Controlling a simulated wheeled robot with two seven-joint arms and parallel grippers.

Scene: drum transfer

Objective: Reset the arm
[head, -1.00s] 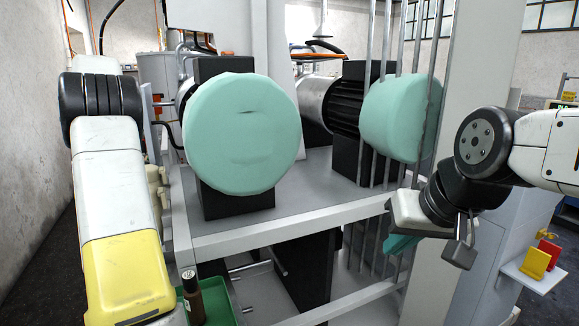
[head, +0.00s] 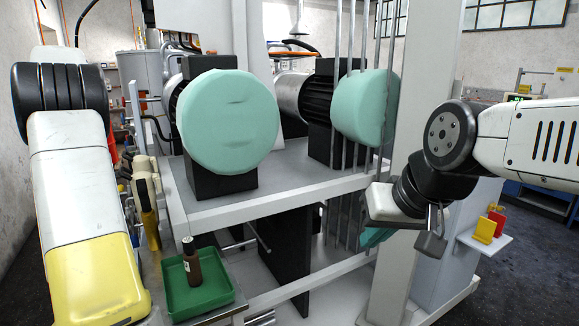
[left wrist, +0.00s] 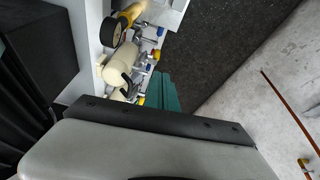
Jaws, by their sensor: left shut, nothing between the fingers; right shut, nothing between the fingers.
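A pale green drum (head: 228,122) with a rounded face stands on the grey frame's upper shelf (head: 265,205) in the head view. A second pale green drum (head: 362,108) is to its right, partly behind vertical metal bars. My right gripper (head: 374,237) hangs in front of the frame's right post, its teal fingers shut and empty, partly hidden by its pale housing. My left arm runs down the left side, its gripper outside the head view. In the left wrist view, the left gripper's teal fingers (left wrist: 165,92) show shut and empty beyond the grey housing.
A green tray (head: 200,296) with a dark brown bottle (head: 192,263) is beside my left forearm. Tools with yellow parts (head: 148,200) hang behind it. Red and yellow items (head: 490,225) stand on a small white shelf at right. Dark floor is open at far right.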

